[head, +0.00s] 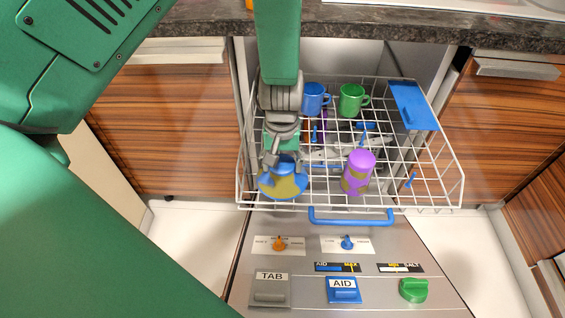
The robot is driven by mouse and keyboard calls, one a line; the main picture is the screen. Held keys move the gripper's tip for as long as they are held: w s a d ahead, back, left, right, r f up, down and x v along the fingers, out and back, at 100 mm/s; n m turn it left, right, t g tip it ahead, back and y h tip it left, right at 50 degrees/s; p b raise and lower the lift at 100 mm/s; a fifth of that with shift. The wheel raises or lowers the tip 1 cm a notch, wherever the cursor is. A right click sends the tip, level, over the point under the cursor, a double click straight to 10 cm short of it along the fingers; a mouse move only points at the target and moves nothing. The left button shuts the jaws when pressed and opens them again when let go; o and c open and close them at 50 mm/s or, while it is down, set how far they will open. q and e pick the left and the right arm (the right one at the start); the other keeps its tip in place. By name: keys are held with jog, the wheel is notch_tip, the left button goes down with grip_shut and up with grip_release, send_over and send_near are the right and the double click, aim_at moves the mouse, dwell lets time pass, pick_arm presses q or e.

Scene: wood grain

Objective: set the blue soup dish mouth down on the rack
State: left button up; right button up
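The blue soup dish (283,187), with a large olive-yellow patch on it, is at the front left corner of the white wire rack (320,207). My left gripper (283,160) reaches down from above, and its grey fingers meet the upper part of the dish and look shut on it. The fingers hide part of the dish, so its exact tilt and whether it touches the wires are hard to tell. My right gripper is not in view.
A blue mug (313,97) and a green mug (352,99) stand at the rack's back. A purple cup (358,170) with an olive patch stands at front centre. A blue flap (414,106) is at the right edge. The rack's right front looks mostly free.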

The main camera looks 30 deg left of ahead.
aim_at(282, 165)
pick_arm(q)
jog(key=o, duration=0.4)
notch_tip(282, 165, up, 12)
jog(key=p, duration=0.4)
dwell(0.4)
